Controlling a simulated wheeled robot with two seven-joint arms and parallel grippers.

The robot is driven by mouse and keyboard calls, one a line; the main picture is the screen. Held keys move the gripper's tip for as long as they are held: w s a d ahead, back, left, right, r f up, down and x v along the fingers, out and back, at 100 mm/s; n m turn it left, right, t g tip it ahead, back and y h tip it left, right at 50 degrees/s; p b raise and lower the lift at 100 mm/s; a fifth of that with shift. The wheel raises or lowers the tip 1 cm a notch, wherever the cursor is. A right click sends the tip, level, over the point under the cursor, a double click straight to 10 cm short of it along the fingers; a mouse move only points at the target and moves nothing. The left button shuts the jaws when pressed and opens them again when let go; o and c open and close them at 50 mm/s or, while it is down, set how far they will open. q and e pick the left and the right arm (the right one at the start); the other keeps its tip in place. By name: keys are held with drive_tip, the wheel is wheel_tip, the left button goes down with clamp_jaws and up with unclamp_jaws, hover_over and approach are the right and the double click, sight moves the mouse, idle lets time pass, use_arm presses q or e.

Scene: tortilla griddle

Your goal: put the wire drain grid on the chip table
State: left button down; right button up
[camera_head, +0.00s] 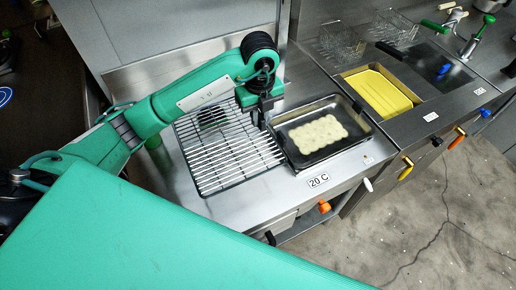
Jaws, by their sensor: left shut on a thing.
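The wire drain grid (228,160), a rack of pale parallel wires with a dark rim, is over the steel table (243,210) at centre. I cannot tell whether it rests flat on the steel or is slightly above it. My left gripper (262,122) points down at the grid's right rim and is shut on it. The fingertips are small and dark, so the exact grip is hard to see. My left forearm passes over the grid's far side. My right gripper is not in view.
A steel tray (364,133) with pale food (318,134) sits close to the grid's right side. A fryer with yellow oil (379,93) and wire baskets (341,42) stand farther right. A "20 C" label (318,180) marks the front edge. A green object (153,142) is left of the grid.

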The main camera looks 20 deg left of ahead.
use_arm(q)
wheel_tip(320, 180, down, 11)
drive_tip(key=p, duration=0.3)
drive_tip(key=shift+s+r, duration=0.1)
drive_tip(key=shift+f, duration=0.25)
wheel_tip(320, 180, down, 3)
drive_tip(key=shift+a+f+p, duration=0.1)
drive_tip(key=shift+f+p, duration=0.05)
drive_tip(key=shift+p, duration=0.4)
drive_tip(key=shift+f, duration=0.65)
drive_tip(key=c, duration=1.4)
unclamp_jaws()
drive_tip(key=shift+r, duration=0.15)
